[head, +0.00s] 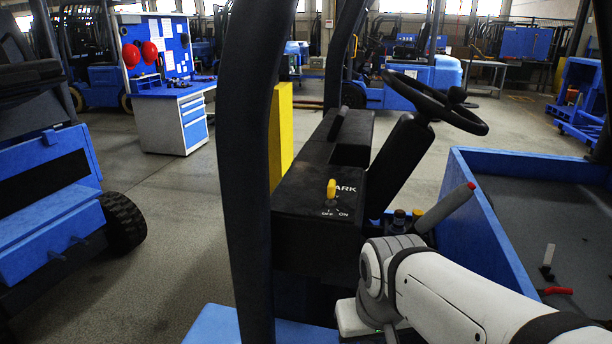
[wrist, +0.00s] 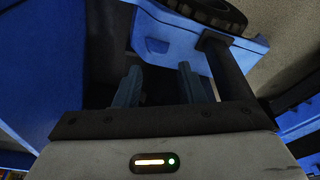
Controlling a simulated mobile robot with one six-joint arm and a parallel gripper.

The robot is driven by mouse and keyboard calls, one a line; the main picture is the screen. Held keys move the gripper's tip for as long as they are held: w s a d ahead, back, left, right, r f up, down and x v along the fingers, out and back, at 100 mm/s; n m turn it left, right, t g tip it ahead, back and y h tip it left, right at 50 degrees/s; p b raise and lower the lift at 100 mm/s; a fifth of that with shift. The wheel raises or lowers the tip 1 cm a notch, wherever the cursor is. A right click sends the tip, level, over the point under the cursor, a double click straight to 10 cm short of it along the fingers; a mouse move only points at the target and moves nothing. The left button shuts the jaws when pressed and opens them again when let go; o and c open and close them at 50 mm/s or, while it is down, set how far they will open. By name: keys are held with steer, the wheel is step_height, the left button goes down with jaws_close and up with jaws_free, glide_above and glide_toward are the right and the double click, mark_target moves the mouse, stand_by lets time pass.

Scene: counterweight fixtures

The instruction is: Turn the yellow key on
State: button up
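The yellow key (head: 331,189) stands upright on top of a black dashboard panel (head: 300,200), in the middle of the head view. White lettering beside it reads "ARK", with "OFF" and "ON" below it. The key is not recognisable in the wrist view. My gripper (wrist: 160,84) shows in the wrist view with its two fingers apart and nothing seen between them. In the head view my arm reaches in from the lower right, and its wrist is low, below and right of the panel, apart from the key. The fingers are not discernible there.
A black steering wheel (head: 435,102) and its column rise behind the panel. A grey lever with a red tip (head: 445,208) stands close above my arm. A thick black post (head: 247,150) is left of the panel. A blue-walled tray (head: 487,225) lies right.

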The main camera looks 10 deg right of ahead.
steer(key=shift+o, duration=0.4)
steer(key=shift+a, duration=0.15)
steer(key=o, duration=0.3)
steer(key=w+r+n+p, duration=0.1)
steer(key=w+r+p, duration=0.1)
steer(key=r, duration=0.1)
steer(key=w+r+n+p, duration=0.2)
steer(key=w+r, duration=0.1)
steer(key=r, duration=0.1)
steer(key=w+r+n+p, duration=0.1)
steer(key=w+r+p, duration=0.1)
steer(key=w+r, duration=0.1)
steer(key=shift+w+a+r+g, duration=0.15)
steer(key=shift+w+r+g, duration=0.1)
steer(key=shift+r+g, duration=0.2)
step_height(320, 180, up, 12)
steer(key=n+g+p, duration=0.2)
steer(key=n+p, duration=0.6)
steer(key=n, duration=0.1)
glide_above(331, 182)
steer(key=shift+s+r, duration=0.15)
steer(key=shift+s, duration=0.05)
steer(key=shift+w+n, duration=0.25)
steer(key=shift+n, duration=0.05)
steer(key=shift+f, duration=0.25)
step_height(331, 182, down, 7)
steer(key=shift+f+p, duration=0.1)
steer(key=shift+p, duration=0.45)
